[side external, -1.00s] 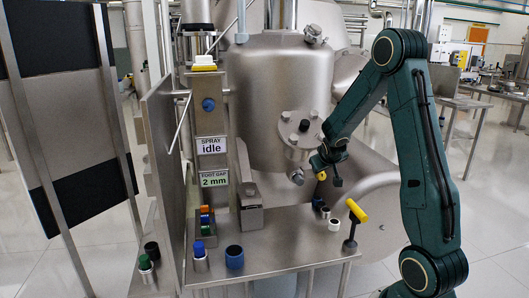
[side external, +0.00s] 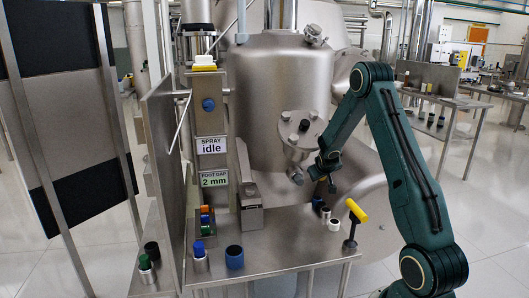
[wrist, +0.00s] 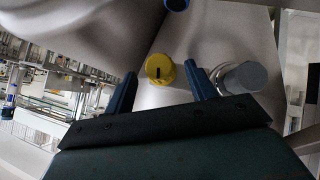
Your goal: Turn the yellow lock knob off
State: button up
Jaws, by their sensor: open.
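The yellow lock knob (wrist: 158,68) is round, with a dark mark on its face. In the wrist view it sits ahead of my open gripper, between the lines of the two blue fingertips and nearer the right one. I see no clear contact between the fingers and the knob. In the side external view my gripper (side external: 323,181) is beside the vessel's lower outlet, pointing downward and to the left. The knob is mostly hidden by the gripper there, so its depth between the fingers cannot be told.
A grey cylindrical knob (wrist: 244,78) stands close to the right finger in the wrist view. A yellow T-handle (side external: 357,211) rises at the table's right edge. Small black and white cylinders (side external: 334,224) stand below the gripper. The metal table (side external: 285,252) has bare room in the middle.

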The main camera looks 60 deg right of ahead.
jog(key=shift+x, duration=0.8)
jog(key=shift+c, duration=0.3)
jog(key=c, duration=0.9)
